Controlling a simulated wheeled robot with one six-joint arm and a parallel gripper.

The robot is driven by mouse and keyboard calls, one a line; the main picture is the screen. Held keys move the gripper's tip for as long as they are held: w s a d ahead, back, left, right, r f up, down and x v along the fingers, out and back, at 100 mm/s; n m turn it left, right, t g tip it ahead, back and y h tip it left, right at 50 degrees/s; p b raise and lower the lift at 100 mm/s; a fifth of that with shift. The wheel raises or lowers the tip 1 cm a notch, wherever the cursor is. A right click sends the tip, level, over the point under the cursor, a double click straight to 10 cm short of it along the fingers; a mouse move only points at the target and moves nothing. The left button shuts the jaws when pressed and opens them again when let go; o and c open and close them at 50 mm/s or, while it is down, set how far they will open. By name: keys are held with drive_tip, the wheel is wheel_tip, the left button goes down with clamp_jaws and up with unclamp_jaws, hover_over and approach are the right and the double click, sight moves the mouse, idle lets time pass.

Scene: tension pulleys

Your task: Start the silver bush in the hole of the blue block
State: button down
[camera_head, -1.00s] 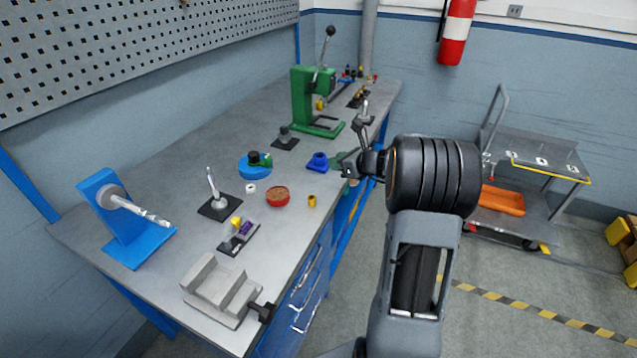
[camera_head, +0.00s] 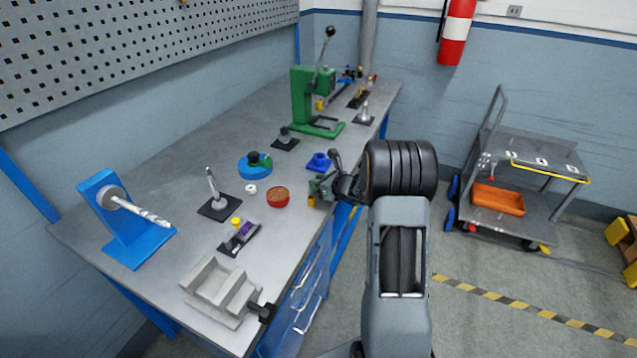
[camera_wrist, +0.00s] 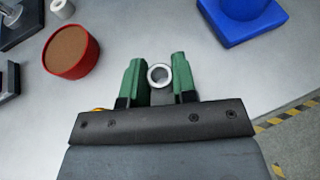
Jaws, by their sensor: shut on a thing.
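The silver bush (camera_wrist: 159,75) is a short, bright ring between the green fingers of my gripper (camera_wrist: 158,80) in the wrist view, its bore facing the camera. My gripper is shut on it. In the head view my gripper (camera_head: 318,190) is over the front edge of the bench, and I cannot make out the bush there. The blue block (camera_head: 319,162) stands on the bench just behind my gripper, with a raised round boss. It also shows at the top right of the wrist view (camera_wrist: 248,25), apart from the bush; its hole is cut off there.
A red tub with brown contents (camera_head: 277,197) and a small white ring (camera_head: 251,188) lie left of my gripper. An orange-gold thing (camera_wrist: 98,109) shows partly behind my gripper. A green press (camera_head: 305,100) stands behind the blue block. A grey vise (camera_head: 220,290) is at the front.

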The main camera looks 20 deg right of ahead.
drive_tip(key=shift+f, duration=0.2)
drive_tip(key=c, duration=1.4)
unclamp_jaws()
drive_tip(key=shift+b, duration=0.35)
drive_tip(key=o, duration=0.5)
drive_tip(key=shift+r+p, duration=0.15)
drive_tip(key=shift+p, duration=0.2)
